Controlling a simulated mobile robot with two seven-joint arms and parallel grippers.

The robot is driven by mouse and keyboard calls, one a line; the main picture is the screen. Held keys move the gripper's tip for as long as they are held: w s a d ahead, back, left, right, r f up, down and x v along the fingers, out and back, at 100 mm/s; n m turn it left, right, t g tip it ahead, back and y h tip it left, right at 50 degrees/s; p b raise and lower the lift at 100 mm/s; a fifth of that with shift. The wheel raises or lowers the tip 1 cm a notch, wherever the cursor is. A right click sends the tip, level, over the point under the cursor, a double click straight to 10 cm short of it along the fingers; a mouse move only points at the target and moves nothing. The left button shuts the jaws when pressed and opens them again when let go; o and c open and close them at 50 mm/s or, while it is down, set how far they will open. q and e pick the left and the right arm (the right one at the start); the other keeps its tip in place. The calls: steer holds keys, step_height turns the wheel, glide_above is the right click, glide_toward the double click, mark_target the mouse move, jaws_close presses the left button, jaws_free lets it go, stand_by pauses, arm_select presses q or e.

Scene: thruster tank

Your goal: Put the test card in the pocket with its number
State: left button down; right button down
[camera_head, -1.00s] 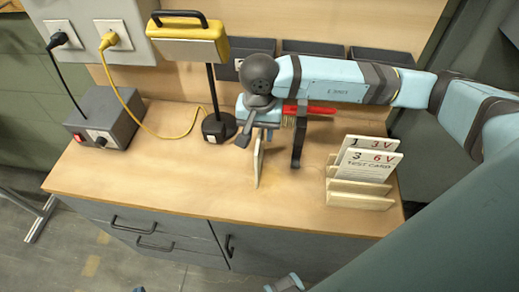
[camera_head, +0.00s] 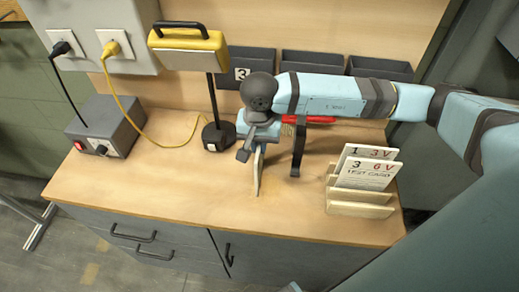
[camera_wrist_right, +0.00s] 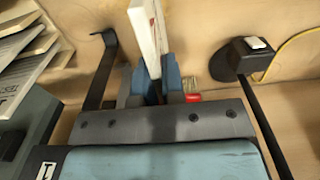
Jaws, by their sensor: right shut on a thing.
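My right gripper (camera_head: 258,134) is shut on a pale test card (camera_head: 258,172), seen nearly edge-on and upright over the bench. In the right wrist view the card (camera_wrist_right: 147,38) stands between the gripper's blue fingers (camera_wrist_right: 156,78); its number cannot be read. Two more cards stand in a wooden rack (camera_head: 360,211) at the right: one marked 1, 3 V (camera_head: 373,152) and one marked 3, 6 V, TEST CARD (camera_head: 364,174). Dark pockets hang on the back board. The left pocket (camera_head: 252,62) shows a 3; the middle pocket (camera_head: 311,64) and right pocket (camera_head: 380,68) show no readable number. My left gripper is not in view.
A grey power box (camera_head: 105,125) with cables is farther left. A black upright bracket (camera_head: 298,150) and a red item (camera_head: 320,119) are close beside my right gripper.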

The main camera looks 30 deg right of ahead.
step_height(320, 180, up, 20)
steer(key=b, duration=0.2)
steer(key=f+n+p, duration=0.2)
steer(key=f+p, duration=0.1)
steer(key=f+n+p, duration=0.2)
steer(key=f+p, duration=0.1)
steer(key=w+d+f+n+p, duration=0.1)
steer(key=f+n+p, duration=0.1)
steer(key=f+p, duration=0.1)
steer(key=shift+w+d+f+n+p, duration=0.1)
steer(key=shift+f+n+p, duration=0.15)
steer(key=shift+n+p, duration=0.2)
steer(key=shift+f, duration=0.35)
steer(key=shift+d+f+n, duration=0.1)
steer(key=shift+f+n, duration=0.05)
steer(key=shift+n, duration=0.1)
steer(key=shift+f, duration=0.1)
